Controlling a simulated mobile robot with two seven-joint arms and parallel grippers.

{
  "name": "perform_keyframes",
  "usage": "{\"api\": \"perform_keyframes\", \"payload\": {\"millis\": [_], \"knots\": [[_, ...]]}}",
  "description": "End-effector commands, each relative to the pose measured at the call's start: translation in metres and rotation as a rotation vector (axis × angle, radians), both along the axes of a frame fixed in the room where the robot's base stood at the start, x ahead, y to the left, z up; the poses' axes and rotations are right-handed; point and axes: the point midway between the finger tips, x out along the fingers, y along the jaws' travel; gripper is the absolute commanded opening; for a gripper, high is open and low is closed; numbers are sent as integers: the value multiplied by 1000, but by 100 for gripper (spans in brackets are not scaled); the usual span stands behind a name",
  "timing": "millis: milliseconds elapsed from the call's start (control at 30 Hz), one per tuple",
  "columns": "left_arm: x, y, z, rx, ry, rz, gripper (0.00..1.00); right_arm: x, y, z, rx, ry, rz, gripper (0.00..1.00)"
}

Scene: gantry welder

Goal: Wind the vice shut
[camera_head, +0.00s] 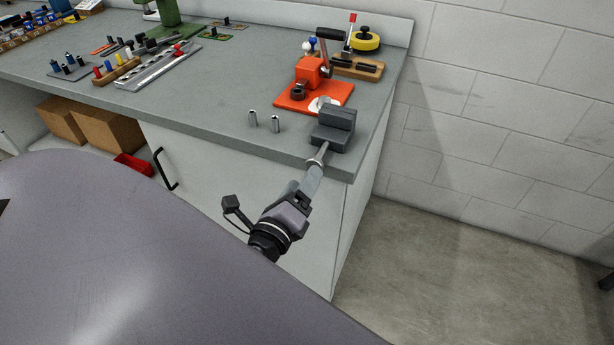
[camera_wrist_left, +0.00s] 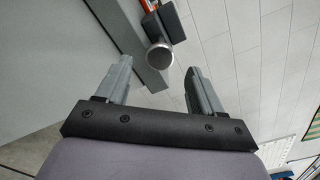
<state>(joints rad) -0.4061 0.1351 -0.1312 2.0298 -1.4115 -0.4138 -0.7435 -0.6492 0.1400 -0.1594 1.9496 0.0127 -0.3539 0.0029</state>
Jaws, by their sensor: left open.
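The small dark grey vice (camera_head: 333,134) sits at the front right corner of the bench. Its screw ends in a round metal knob (camera_head: 318,159) that sticks out past the bench's front edge. How wide its jaws stand apart is hard to tell. My left gripper (camera_head: 315,170) is just in front of the knob. In the left wrist view my left gripper (camera_wrist_left: 158,73) is open and empty, its two fingers apart. The round knob (camera_wrist_left: 159,56) shows between and just beyond the fingertips, with the vice (camera_wrist_left: 167,25) behind it. My right gripper is out of view.
An orange fixture (camera_head: 309,73) on an orange plate stands behind the vice. Two small metal pins (camera_head: 264,121) stand left of it on the grey bench (camera_head: 200,107). A white block wall (camera_head: 510,100) and open floor (camera_head: 450,270) lie to the right.

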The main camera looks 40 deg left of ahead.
Motion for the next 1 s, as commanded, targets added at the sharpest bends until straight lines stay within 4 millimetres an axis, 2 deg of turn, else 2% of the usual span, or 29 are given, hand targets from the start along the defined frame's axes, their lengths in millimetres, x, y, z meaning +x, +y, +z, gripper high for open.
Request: {"api": "perform_keyframes", "payload": {"millis": [100, 300, 1000], "knots": [[-16, -4, -3, -2, 1, -1, 67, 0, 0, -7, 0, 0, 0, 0], [-30, -7, -1, -1, 0, -1, 67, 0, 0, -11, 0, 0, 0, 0], [-32, -8, -3, -31, 6, -3, 67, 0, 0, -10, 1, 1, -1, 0]]}}
